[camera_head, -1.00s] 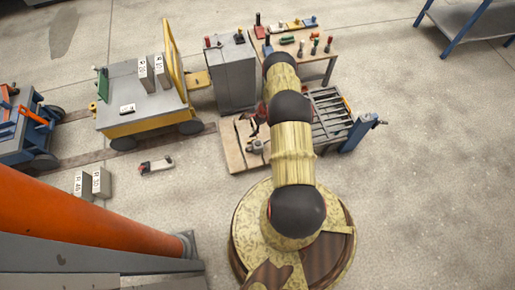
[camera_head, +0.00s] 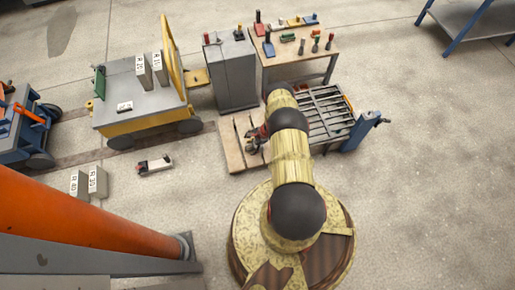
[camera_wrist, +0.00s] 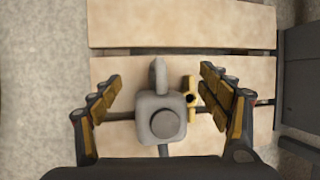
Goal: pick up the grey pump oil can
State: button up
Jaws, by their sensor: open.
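In the wrist view the grey pump oil can (camera_wrist: 163,118) is seen from above, with a round cap and a grey spout or handle. It stands on a pale slatted wooden pallet (camera_wrist: 130,22). My gripper (camera_wrist: 160,80) is open, with one yellow-padded finger on each side of the can and gaps between. A small brass piece (camera_wrist: 191,94) sits right beside the can; I cannot tell whether it belongs to it. In the head view my gripper (camera_head: 256,141) is low over the pallet (camera_head: 235,153), and the can is mostly hidden.
A slatted metal rack (camera_head: 325,112) with a blue vise-like stand (camera_head: 362,130) is close right of the gripper. A grey cabinet (camera_head: 232,75) and a wooden workbench (camera_head: 308,47) with tools stand behind.

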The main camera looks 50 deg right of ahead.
jog(key=shift+w+a+f, duration=0.15)
jog(key=shift+w+f, duration=0.05)
jog(key=shift+f, duration=0.45)
jog(key=shift+r, duration=0.1)
jog(key=shift+c, duration=0.7)
jog(key=c, duration=1.9)
